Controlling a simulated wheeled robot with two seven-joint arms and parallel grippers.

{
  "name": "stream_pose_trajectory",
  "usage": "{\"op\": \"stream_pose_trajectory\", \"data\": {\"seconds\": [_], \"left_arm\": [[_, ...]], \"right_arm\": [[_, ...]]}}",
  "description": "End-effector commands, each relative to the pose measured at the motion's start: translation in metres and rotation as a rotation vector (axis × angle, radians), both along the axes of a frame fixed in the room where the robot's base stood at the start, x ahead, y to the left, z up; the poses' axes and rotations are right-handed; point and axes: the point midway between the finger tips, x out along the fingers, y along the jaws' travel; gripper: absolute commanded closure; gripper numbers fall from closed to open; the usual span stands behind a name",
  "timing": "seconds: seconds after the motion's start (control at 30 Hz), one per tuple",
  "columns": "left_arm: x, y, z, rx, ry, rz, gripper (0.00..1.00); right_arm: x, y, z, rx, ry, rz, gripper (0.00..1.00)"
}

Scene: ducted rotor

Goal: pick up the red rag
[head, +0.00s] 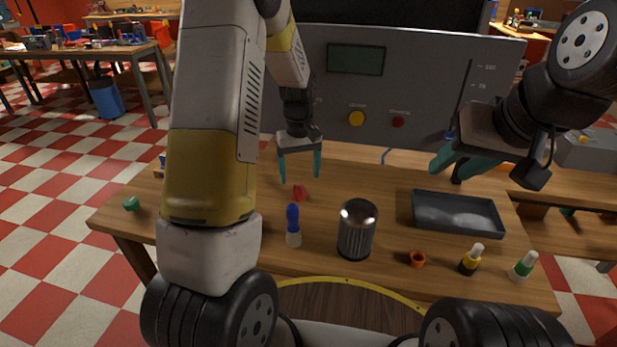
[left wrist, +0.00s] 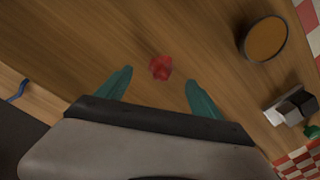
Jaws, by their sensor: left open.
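The red rag (head: 300,193) is a small crumpled piece lying on the wooden table, left of the metal canister. It also shows in the left wrist view (left wrist: 160,67), a little beyond the fingertips and between their lines. My left gripper (head: 300,180) points down above the rag, with its teal fingers apart and nothing between them. Its fingers also show in the left wrist view (left wrist: 160,84). My right gripper (head: 455,165) is up at the right over the table, near the grey tray; its teal fingers are seen at an angle, and I cannot make out the gap between them.
A ribbed metal canister (head: 356,232) and a blue-topped bottle (head: 293,226) stand in front of the rag. A grey machine panel (head: 400,85) stands behind.

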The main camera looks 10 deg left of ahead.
Motion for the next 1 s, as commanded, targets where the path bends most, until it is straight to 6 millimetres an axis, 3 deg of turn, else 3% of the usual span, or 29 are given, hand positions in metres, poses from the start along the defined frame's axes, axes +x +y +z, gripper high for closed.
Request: {"op": "stream_pose_trajectory", "data": {"seconds": [0.3,0.6,0.97,1.0], "left_arm": [[0.001,0.004,-0.044,0.000,0.002,-0.001,0.24],[0.001,0.004,-0.049,-0.001,0.000,-0.001,0.24],[0.001,0.004,-0.049,-0.001,0.000,-0.001,0.93],[0.001,0.004,-0.049,-0.001,0.000,-0.001,0.94]], "right_arm": [[0.000,0.000,0.000,0.000,0.000,0.000,0.64],[0.000,0.000,0.000,0.000,0.000,0.000,0.64],[0.000,0.000,0.000,0.000,0.000,0.000,0.64],[0.000,0.000,0.000,0.000,0.000,0.000,0.64]]}}
